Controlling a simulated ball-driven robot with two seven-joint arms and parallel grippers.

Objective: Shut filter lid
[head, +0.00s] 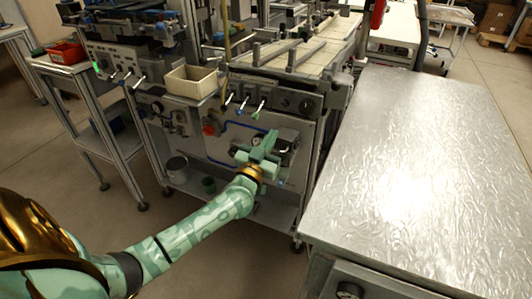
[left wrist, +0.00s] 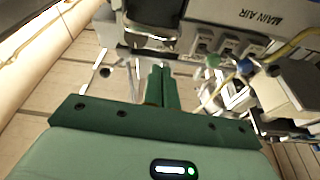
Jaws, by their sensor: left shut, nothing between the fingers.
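My left gripper (head: 270,138) is shut and empty in front of the lower front panel (head: 218,128) of the machine. A metallic fitting (head: 289,146) shows just right of the gripper; I cannot tell whether they touch. I cannot clearly single out the filter lid or tell its state, as the gripper covers part of this area. In the left wrist view, the green fingers (left wrist: 161,84) are together with nothing between them. A dark grey metal part (left wrist: 152,24) lies beyond them, beside a panel marked MAIN AIR (left wrist: 236,14). My right gripper is not in view.
A metal-topped table (head: 420,160) stands close on the right.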

